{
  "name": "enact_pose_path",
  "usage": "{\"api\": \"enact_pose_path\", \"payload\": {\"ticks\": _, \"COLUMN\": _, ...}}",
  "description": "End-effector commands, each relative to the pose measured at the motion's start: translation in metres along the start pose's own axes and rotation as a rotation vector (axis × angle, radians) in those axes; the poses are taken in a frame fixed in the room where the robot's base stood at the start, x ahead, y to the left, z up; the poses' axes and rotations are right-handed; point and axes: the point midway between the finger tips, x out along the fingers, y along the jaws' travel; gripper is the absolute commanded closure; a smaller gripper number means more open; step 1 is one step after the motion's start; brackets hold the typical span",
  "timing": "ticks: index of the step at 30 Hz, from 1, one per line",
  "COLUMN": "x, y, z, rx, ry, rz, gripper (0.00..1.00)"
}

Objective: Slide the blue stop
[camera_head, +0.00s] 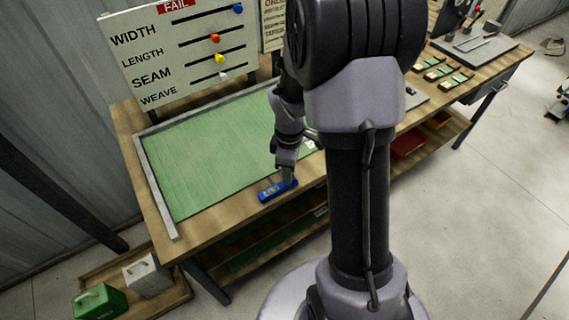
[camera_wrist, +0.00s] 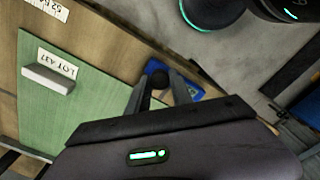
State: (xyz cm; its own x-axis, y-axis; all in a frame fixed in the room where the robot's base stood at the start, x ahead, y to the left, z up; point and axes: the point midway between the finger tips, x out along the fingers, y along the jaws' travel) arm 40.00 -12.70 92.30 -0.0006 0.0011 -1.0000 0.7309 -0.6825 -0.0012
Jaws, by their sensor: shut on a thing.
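The blue stop (camera_head: 270,191) is a small blue block with a pale marking, at the front edge of the wooden table beside the green mat. My gripper (camera_head: 287,181) is over its right end, fingers pointing down. In the wrist view the blue stop (camera_wrist: 187,90) shows partly between and beyond the fingers of my gripper (camera_wrist: 160,88), which are shut on a dark round knob (camera_wrist: 158,79) on it. The rest of the stop is hidden behind the fingers and wrist.
The green mat (camera_head: 215,150) has a grey rail (camera_head: 155,185) along its left side. A white block (camera_wrist: 48,80) lies on the mat by a LOT A37 label. A FAIL board (camera_head: 180,60) with coloured knobs stands behind.

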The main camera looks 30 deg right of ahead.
Motion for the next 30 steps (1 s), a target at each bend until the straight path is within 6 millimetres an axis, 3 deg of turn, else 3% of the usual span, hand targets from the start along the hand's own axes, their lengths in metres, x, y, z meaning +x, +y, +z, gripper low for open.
{"api": "enact_pose_path", "payload": {"ticks": 12, "x": 0.000, "y": -0.006, "z": 0.006, "rx": 0.001, "ry": -0.001, "rz": -0.003, "gripper": 1.00}}
{"api": "enact_pose_path", "payload": {"ticks": 13, "x": 0.000, "y": -0.006, "z": 0.006, "rx": 0.002, "ry": -0.001, "rz": -0.003, "gripper": 0.70}}
{"api": "enact_pose_path", "payload": {"ticks": 16, "x": 0.000, "y": -0.006, "z": 0.006, "rx": 0.001, "ry": -0.001, "rz": -0.002, "gripper": 0.51}}
{"api": "enact_pose_path", "payload": {"ticks": 26, "x": -0.004, "y": -0.005, "z": 0.005, "rx": 0.000, "ry": 0.001, "rz": 0.002, "gripper": 0.51}}
{"api": "enact_pose_path", "payload": {"ticks": 30, "x": -0.037, "y": -0.004, "z": 0.005, "rx": 0.001, "ry": 0.002, "rz": 0.004, "gripper": 0.51}}
